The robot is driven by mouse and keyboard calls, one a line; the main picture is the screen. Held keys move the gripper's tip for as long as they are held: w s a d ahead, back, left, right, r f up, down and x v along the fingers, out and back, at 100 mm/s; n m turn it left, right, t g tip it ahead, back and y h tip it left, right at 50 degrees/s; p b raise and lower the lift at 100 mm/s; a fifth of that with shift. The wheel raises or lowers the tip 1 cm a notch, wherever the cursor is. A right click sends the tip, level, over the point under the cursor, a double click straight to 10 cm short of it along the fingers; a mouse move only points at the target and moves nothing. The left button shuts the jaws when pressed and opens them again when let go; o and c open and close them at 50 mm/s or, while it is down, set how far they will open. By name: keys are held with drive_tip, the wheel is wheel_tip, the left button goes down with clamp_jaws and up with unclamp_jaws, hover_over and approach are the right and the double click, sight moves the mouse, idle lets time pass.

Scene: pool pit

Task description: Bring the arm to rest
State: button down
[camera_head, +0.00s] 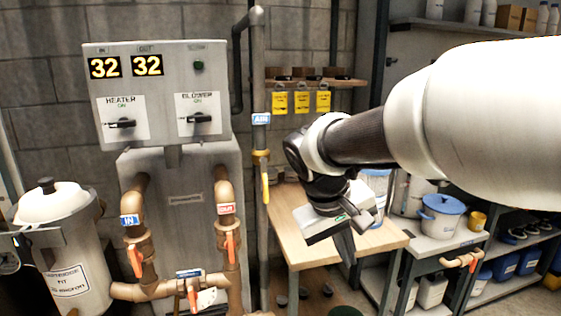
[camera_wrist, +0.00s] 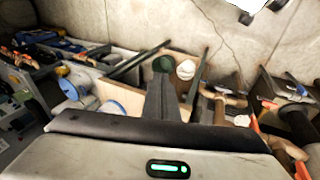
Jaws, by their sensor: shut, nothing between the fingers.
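My gripper (camera_head: 346,248) hangs at the end of my arm in front of the wooden table in the head view. Its fingers point down and are closed together with nothing between them. In the wrist view the shut fingers (camera_wrist: 163,100) reach up the middle of the picture, with a green light on the gripper body below. My arm comes in from the right of the head view and hides part of the shelves behind it.
A control panel (camera_head: 160,90) reading 32 and 32 stands left, above copper pipes with orange handles (camera_head: 230,248). A white filter canister (camera_head: 70,240) is far left. The wooden table (camera_head: 380,238) lies behind my gripper. Shelves with a blue-lidded tub (camera_head: 441,222) stand right.

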drive_tip(key=s+d+m+t+y, duration=0.2)
drive_tip(key=s+m+t+y, duration=0.15)
drive_tip(key=s, duration=1.15)
wheel_tip(320, 180, up, 24)
drive_tip(key=p, duration=2.3)
drive_tip(key=shift+s+a+n+g, duration=0.25)
drive_tip(key=shift+a+n+g, duration=0.1)
drive_tip(key=shift+g, duration=0.1)
